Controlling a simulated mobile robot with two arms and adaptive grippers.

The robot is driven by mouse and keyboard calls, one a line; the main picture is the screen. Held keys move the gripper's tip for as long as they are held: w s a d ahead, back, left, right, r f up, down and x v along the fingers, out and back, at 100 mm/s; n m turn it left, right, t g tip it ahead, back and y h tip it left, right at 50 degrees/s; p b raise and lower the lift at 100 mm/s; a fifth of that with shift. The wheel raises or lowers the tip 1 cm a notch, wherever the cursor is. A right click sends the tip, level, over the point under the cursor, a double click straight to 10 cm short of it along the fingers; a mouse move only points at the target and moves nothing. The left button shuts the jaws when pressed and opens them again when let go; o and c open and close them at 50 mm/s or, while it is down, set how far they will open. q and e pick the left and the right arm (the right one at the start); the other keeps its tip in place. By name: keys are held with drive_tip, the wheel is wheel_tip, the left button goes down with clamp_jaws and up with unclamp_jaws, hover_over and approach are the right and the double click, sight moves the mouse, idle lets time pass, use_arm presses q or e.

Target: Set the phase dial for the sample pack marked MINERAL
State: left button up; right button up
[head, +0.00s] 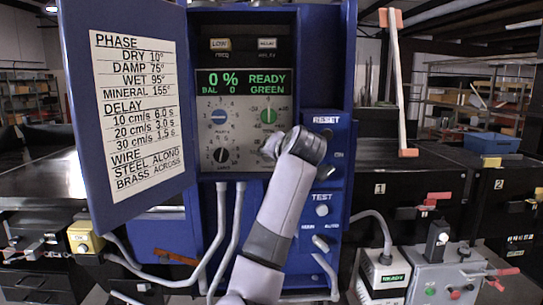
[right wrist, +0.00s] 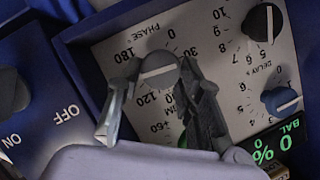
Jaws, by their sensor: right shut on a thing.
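The phase dial (right wrist: 160,68) is a grey knob with a white line across it, on a white face marked from 0 to 180. My right gripper (right wrist: 158,86) has its fingers on both sides of the knob, shut on it. The line lies crosswise between the fingers; I cannot tell the exact angle. In the head view my right wrist hides most of this dial. The card (head: 140,110) on the open door reads MINERAL 155° under PHASE. The display (head: 243,83) reads 0 %, BAL 0, READY, GREEN. My left gripper is out of view.
Close to the phase dial are a green-centred knob (head: 268,116), a blue knob (head: 219,117) and a black delay knob (head: 220,155). The RESET panel (head: 326,120) and TEST panel (head: 321,197) are on the right. The open door stands left of the panel.

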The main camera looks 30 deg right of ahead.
drive_tip(key=shift+f, duration=0.15)
drive_tip(key=o, duration=1.2)
drive_tip(key=shift+c, duration=0.2)
drive_tip(key=v, duration=1.2)
